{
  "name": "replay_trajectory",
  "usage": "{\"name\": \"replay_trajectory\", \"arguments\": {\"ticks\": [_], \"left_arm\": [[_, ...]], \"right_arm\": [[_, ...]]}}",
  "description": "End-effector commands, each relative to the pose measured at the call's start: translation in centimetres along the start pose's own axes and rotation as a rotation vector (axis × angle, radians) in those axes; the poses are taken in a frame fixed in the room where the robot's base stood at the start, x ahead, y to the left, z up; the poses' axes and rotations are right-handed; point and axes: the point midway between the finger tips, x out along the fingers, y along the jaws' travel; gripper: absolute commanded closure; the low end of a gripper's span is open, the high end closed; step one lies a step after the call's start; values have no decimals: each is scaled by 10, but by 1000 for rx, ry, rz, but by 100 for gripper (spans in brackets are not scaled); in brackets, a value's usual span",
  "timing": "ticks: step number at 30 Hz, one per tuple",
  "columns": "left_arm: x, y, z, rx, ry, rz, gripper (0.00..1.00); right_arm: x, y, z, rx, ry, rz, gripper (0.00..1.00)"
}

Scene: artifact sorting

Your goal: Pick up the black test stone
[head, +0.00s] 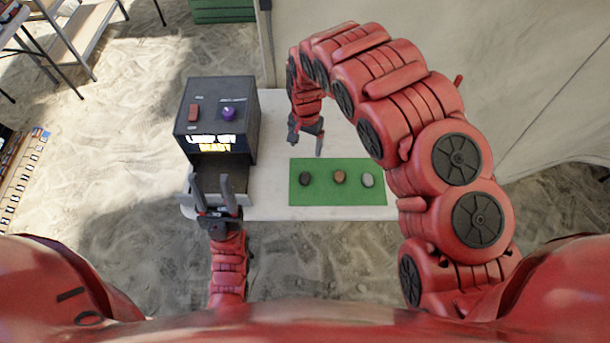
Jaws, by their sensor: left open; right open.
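The black test stone (305,178) lies on the left part of a green mat (340,197) on the white table. A brown stone (340,177) lies in the middle of the mat and a grey stone (367,180) on its right. My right gripper (319,150) is over the far edge of the mat, beyond the black and brown stones, pointing down. It is open and holds nothing that I can see. My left gripper (214,186) is open and empty in front of the dark machine, left of the mat.
A dark machine (246,92) with a lit display, a red button and a purple knob stands on the left of the white table (275,208). The table between machine and mat is clear. A green crate (222,10) and shelving are far back on sandy ground.

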Motion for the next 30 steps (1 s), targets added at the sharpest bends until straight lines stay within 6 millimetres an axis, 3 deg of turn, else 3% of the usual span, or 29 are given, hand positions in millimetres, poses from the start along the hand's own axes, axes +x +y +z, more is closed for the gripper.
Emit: {"name": "replay_trajectory", "arguments": {"ticks": [9,14,16,24,30], "left_arm": [[-57,3,10,0,0,0,50],[-72,4,12,0,0,0,50],[-58,3,10,0,0,0,50],[-52,2,9,0,0,0,50],[-49,2,8,0,0,0,50]], "right_arm": [[56,3,2,2,-5,8,16],[82,4,1,2,-5,7,16],[83,2,2,1,-6,5,16],[116,2,3,1,-5,5,16],[122,2,2,1,-4,5,16]]}}
